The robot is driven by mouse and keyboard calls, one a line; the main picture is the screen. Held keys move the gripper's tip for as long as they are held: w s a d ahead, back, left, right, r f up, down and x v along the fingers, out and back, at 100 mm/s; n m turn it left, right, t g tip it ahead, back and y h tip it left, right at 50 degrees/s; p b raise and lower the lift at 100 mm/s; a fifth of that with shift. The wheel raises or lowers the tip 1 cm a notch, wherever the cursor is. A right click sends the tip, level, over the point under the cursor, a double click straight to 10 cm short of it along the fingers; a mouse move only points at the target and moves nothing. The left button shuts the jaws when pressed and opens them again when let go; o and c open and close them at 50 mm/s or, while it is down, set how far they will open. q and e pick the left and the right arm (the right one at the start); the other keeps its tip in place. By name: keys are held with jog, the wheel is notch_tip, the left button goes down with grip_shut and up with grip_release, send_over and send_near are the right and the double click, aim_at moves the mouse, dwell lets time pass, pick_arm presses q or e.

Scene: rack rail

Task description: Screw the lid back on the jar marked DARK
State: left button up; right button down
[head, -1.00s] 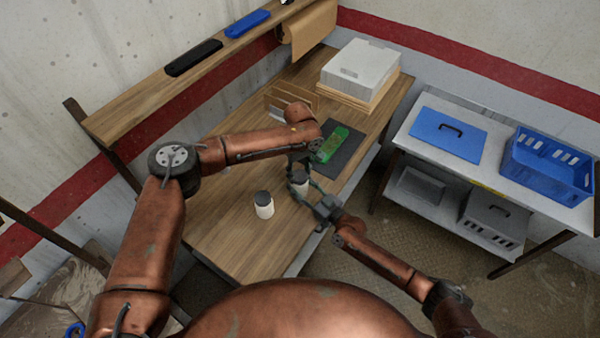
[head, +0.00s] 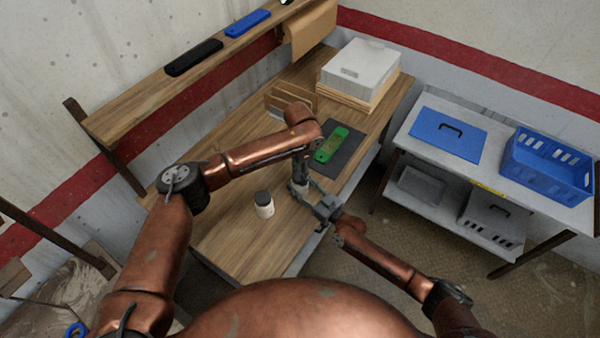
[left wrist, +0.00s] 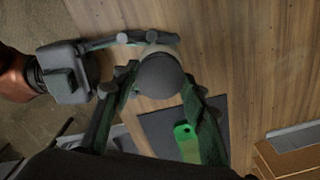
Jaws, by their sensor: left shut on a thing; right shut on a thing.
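A pale jar (head: 304,188) stands near the table's front edge. My right gripper (head: 299,192) is shut around its body from the side. My left gripper (head: 301,181) points down from above, shut on the jar's dark round lid (left wrist: 160,75). In the left wrist view the lid covers the jar's top, with a strip of pale jar (left wrist: 156,49) beyond it. I cannot tell whether the lid is seated. A second white jar (head: 264,210) with a dark lid stands upright to the left, apart from both grippers. No marking is readable on either jar.
A green piece (head: 332,143) lies on a dark mat (head: 349,159) behind the grippers. A wooden holder (head: 283,101) and a pale box (head: 361,66) stand farther back. Bare table (head: 225,226) lies to the left. A shelf (head: 130,117) runs along the wall.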

pick_arm(q)
jog(key=m, duration=1.1)
jog(key=o, duration=1.4)
notch_tip(320, 180, up, 12)
jog(key=shift+f, duration=0.1)
pick_arm(e)
jog(key=c, duration=1)
grip_release()
